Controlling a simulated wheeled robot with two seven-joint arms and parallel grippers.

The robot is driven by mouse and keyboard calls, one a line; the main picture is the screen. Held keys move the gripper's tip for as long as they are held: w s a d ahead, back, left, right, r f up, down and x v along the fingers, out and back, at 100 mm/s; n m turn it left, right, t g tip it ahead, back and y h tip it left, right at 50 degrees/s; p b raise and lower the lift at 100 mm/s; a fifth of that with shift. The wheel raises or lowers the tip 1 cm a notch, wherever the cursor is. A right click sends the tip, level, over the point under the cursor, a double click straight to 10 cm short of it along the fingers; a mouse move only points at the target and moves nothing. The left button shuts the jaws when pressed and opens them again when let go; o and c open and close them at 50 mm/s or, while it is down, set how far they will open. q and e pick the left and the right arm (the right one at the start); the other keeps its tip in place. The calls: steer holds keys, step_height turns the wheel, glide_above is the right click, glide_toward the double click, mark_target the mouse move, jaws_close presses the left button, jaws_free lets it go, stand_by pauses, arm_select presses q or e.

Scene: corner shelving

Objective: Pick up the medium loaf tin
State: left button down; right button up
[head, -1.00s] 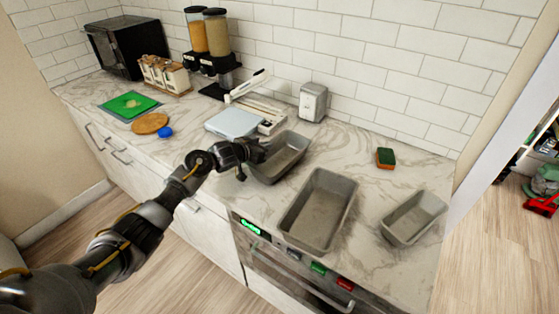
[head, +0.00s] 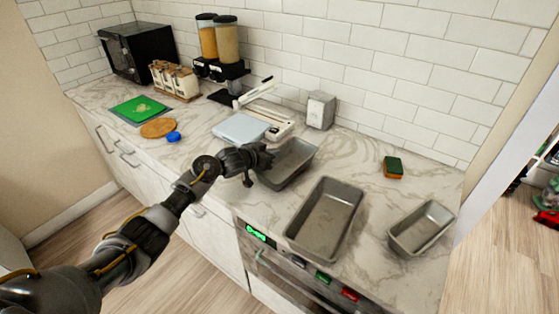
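Three grey metal loaf tins stand on the marble counter. The medium loaf tin (head: 291,166) is the left one, in the middle of the head view. The largest tin (head: 325,222) is to its right and nearer, and the smallest tin (head: 422,229) is at the right. My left gripper (head: 259,170) is at the left end of the medium tin, with its dark fingers apart, one by the tin's rim and one lower outside it. The gripper hides that end of the tin, so contact is unclear. My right gripper is not in view.
A kitchen scale (head: 240,129) and a white-armed slicer (head: 268,112) stand behind the medium tin. A napkin dispenser (head: 320,110) is near the wall, a sponge (head: 393,167) at right.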

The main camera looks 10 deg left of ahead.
arm_select(q)
steer(key=shift+r, duration=0.25)
steer(key=r, duration=0.1)
steer(key=r+b, duration=0.1)
steer(key=shift+s+r, duration=0.2)
steer(key=shift+r, duration=0.2)
steer(key=s+d+r, duration=0.3)
steer(key=s+r, duration=0.6)
steer(key=s, duration=0.4)
steer(key=shift+d+r+p, duration=0.2)
steer(key=shift+r+p, duration=0.1)
steer(key=shift+p, duration=0.1)
